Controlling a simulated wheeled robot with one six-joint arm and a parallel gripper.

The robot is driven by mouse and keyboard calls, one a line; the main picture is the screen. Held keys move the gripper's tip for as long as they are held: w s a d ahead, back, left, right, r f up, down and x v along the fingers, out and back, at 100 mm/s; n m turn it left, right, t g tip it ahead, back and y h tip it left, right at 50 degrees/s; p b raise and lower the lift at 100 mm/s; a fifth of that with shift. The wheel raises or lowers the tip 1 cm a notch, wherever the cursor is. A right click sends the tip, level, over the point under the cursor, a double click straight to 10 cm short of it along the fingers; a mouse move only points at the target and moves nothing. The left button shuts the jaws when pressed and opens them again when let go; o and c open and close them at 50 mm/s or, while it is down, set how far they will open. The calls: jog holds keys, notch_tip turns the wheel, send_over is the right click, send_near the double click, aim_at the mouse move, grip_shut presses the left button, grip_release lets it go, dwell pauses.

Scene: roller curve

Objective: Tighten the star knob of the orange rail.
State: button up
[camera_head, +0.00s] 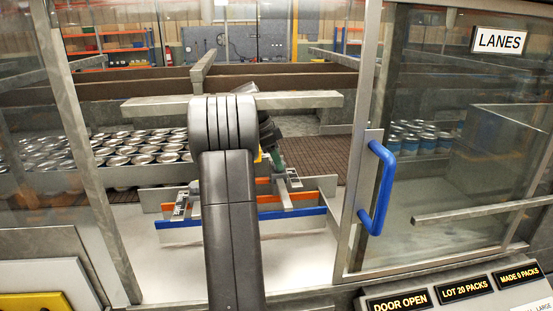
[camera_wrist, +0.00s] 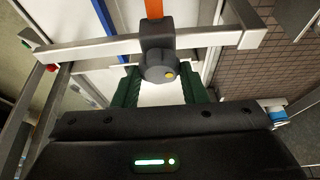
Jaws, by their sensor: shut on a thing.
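In the wrist view, the dark star knob (camera_wrist: 160,66) with a yellow dot sits on a dark clamp block on a pale metal crossbar. The orange rail (camera_wrist: 154,9) runs up from behind this block. My gripper (camera_wrist: 163,78) has its green fingers on either side of the knob and is shut on it; the exact finger contact is partly hidden. In the head view, the orange rail (camera_head: 304,196) lies behind the blue rail (camera_head: 291,214), inside the open guard. My arm covers the middle of both rails, and the knob cannot be made out there.
The guard door with a blue handle (camera_head: 378,188) stands at the right. A metal beam (camera_head: 300,99) crosses behind my arm. Many cans (camera_head: 140,150) stand at the left, and more cans (camera_head: 418,138) stand behind glass. A sign panel (camera_head: 450,292) reads DOOR OPEN.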

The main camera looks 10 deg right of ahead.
jog(key=shift+r, duration=0.3)
jog(key=o, duration=1)
jog(key=shift+c, duration=0.2)
jog(key=shift+f, duration=0.15)
jog(key=v, duration=1.4)
jog(key=shift+f, duration=0.2)
jog(key=x, duration=1.3)
jog(key=shift+d+f, duration=0.2)
jog(key=shift+f, duration=0.1)
